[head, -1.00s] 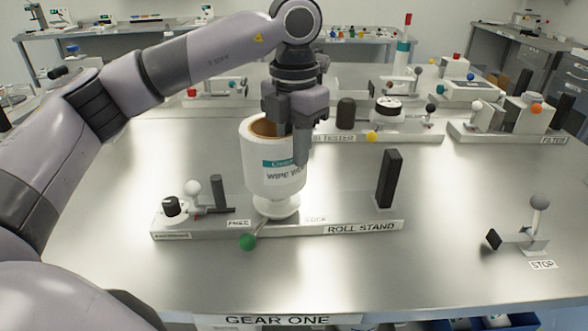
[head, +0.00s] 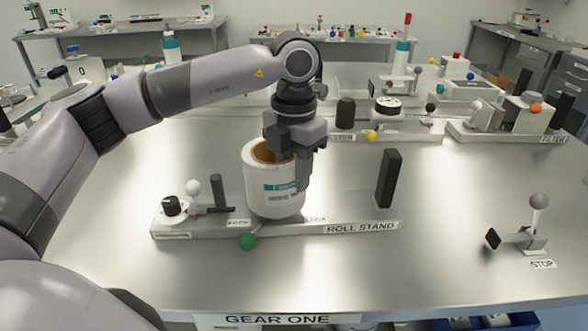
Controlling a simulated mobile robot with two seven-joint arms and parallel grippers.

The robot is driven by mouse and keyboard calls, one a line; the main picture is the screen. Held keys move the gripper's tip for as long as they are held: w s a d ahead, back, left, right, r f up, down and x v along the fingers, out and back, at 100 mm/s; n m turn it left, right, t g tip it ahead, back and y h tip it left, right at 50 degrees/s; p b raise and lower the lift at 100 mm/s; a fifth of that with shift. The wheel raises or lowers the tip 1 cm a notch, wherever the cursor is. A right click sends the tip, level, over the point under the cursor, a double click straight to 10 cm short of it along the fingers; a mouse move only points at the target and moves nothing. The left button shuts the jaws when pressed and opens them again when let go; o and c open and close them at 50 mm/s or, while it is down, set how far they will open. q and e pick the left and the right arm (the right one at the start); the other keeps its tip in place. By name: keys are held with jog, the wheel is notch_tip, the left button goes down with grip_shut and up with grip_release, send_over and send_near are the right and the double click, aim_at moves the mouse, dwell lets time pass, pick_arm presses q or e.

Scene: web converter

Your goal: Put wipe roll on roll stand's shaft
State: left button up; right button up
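The wipe roll (head: 272,190) is a white upright cylinder with a brown core, open at the top, and a printed label. It is over the round seat of the roll stand (head: 290,229), its lower end at or very close to the base. The shaft is not visible; the roll hides that spot. My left gripper (head: 299,172) points down at the roll's right side and appears shut on its wall, one finger showing outside. The other finger is mostly hidden. My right gripper is not in view.
The stand carries a black post (head: 388,178) at right, a white-knobbed lever (head: 194,188) at left and a green ball handle (head: 248,241) in front. A stop lever (head: 537,220) stands at the right. Tester and filter units are behind. The table between stand and stop lever is clear.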

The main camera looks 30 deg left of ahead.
pick_arm(q)
jog(key=shift+r, duration=0.1)
notch_tip(320, 180, up, 12)
dwell(0.5)
dwell(0.4)
